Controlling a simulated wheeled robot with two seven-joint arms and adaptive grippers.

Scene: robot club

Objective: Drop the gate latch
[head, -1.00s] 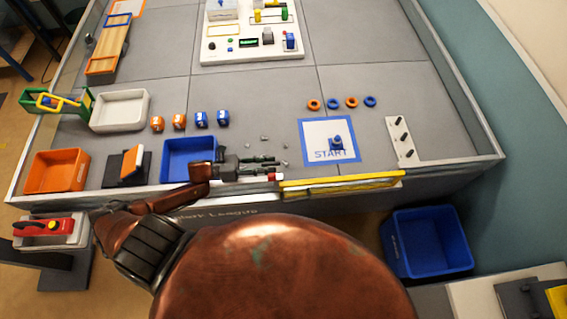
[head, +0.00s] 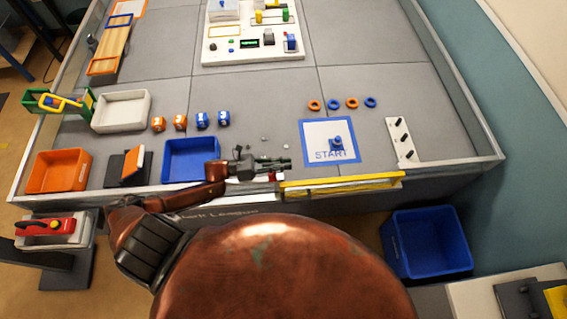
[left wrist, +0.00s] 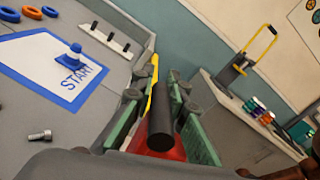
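The yellow gate bar (head: 342,185) lies along the front edge of the arena table, with a small red latch part (head: 276,177) at its left end. In the left wrist view a black cylindrical handle (left wrist: 160,128) stands over the red part (left wrist: 150,152), and the yellow bar (left wrist: 153,85) runs beyond it. My left gripper (head: 288,164) is just above the latch. Its green-padded fingers (left wrist: 158,100) are apart on either side of the black handle, with narrow gaps showing. Contact with the handle cannot be made out. My right gripper is not in view.
A blue bin (head: 190,160) stands left of the gripper on the table. A START mat (head: 318,156) with a blue piece (head: 337,143) lies behind the gate. Loose bolts (head: 265,139) lie near the gripper. A larger blue bin (head: 430,243) is on the floor at right.

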